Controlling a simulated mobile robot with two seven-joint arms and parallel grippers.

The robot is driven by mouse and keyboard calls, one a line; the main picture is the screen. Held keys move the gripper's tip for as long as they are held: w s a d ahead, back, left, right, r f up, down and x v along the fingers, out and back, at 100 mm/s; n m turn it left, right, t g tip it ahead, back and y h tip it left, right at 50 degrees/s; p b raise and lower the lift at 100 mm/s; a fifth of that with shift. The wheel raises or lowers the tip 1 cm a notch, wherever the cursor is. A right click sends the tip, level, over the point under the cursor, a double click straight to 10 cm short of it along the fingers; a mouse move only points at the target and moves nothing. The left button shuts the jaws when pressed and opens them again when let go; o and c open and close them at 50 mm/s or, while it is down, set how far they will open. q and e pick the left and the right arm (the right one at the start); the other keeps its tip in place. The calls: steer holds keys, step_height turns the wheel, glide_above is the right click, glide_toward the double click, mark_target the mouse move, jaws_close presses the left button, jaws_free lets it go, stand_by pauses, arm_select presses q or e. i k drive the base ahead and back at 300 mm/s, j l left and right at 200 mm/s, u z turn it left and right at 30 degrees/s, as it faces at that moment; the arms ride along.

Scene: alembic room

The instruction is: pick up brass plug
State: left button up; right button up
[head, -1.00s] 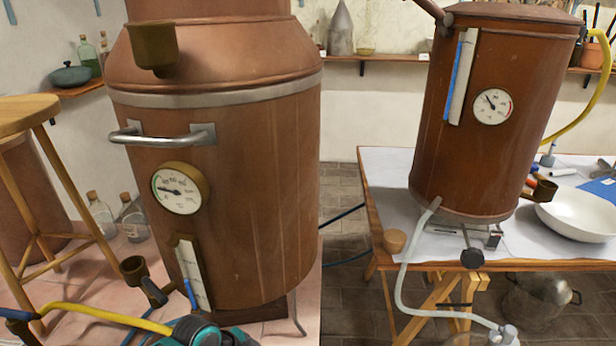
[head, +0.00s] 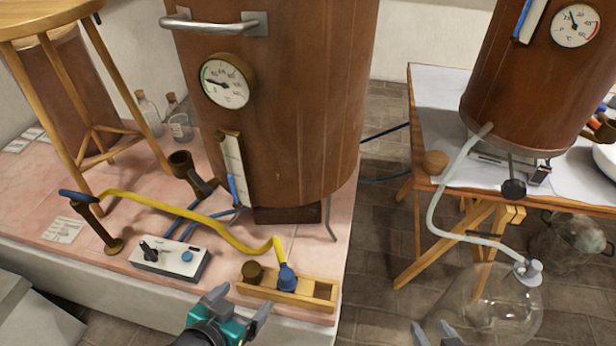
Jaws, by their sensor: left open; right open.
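A dark brass-coloured plug (head: 252,272), which looks like the brass plug, stands in the left part of a small wooden tray (head: 323,303). The tray lies on the pink tiled ledge, near its front edge. My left gripper (head: 243,302) is open and empty, in front of the tray and a little below the plug in the head view. My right gripper (head: 433,330) is open and empty at the bottom edge, its fingertips only just in view, well to the right of the tray.
A blue-ended yellow hose (head: 215,235) reaches the tray beside the plug. A grey control box (head: 168,260) sits left of the tray. The large copper vessel (head: 285,110) stands behind. A glass flask (head: 490,305) is near my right gripper. A wooden stool (head: 85,80) stands at left.

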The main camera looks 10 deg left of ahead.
mark_target(252, 271)
steer(key=u, duration=0.85)
steer(key=k+l, duration=0.1)
steer(key=l, duration=0.65)
steer(key=l+u, duration=0.1)
steer(key=l, duration=0.45)
steer(key=i, duration=0.05)
